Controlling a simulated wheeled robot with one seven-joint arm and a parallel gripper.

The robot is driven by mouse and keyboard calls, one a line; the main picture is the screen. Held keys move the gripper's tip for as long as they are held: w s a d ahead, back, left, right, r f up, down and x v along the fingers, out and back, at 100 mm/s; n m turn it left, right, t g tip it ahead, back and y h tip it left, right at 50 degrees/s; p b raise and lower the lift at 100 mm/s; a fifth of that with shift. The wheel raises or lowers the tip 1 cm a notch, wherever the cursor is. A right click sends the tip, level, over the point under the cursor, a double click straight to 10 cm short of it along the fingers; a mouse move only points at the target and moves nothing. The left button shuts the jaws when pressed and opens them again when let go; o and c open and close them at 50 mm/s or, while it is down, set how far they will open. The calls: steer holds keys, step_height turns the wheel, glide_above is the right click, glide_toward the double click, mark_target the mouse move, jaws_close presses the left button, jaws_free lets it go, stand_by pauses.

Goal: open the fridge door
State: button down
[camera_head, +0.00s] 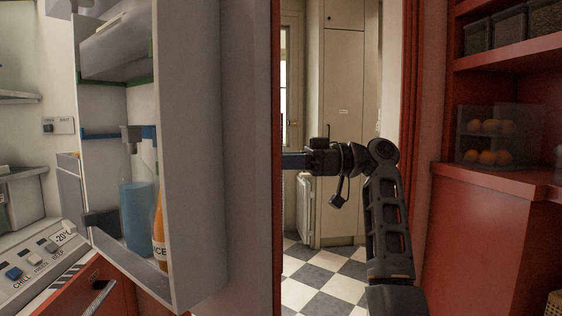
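The fridge door (190,150) stands open, swung out toward me. Its pale inner side and door shelves face left, and its red outer panel shows as a thin edge at the right. My arm comes up on the right and bends left, with my gripper (298,160) at the outer side of the door. The door edge hides the fingertips, so I cannot tell whether they are open or shut, or whether they touch the door or a handle. The fridge interior (30,140) shows at the far left.
A blue bottle (136,215) and an orange juice bottle (159,230) stand in the door's lower shelf. A control panel (40,262) is at the lower left. Red shelving (500,215) with an orange-filled box (488,140) stands right. Checkered floor (320,278) shows beyond the door.

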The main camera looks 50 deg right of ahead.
steer(key=c, duration=1.3)
jaws_free()
steer(key=shift+w+a+r, duration=0.2)
steer(key=shift+w+a, duration=0.15)
steer(key=shift+o, duration=0.8)
steer(key=shift+w+a+f, duration=0.1)
steer(key=shift+w+f, duration=0.05)
steer(key=shift+w, duration=0.05)
steer(key=shift+o, duration=0.7)
steer(key=shift+s, duration=0.1)
steer(key=shift+s+d, duration=0.1)
steer(key=shift+d, duration=0.1)
steer(key=shift+b+v, duration=0.7)
steer(key=shift+v, duration=3.1)
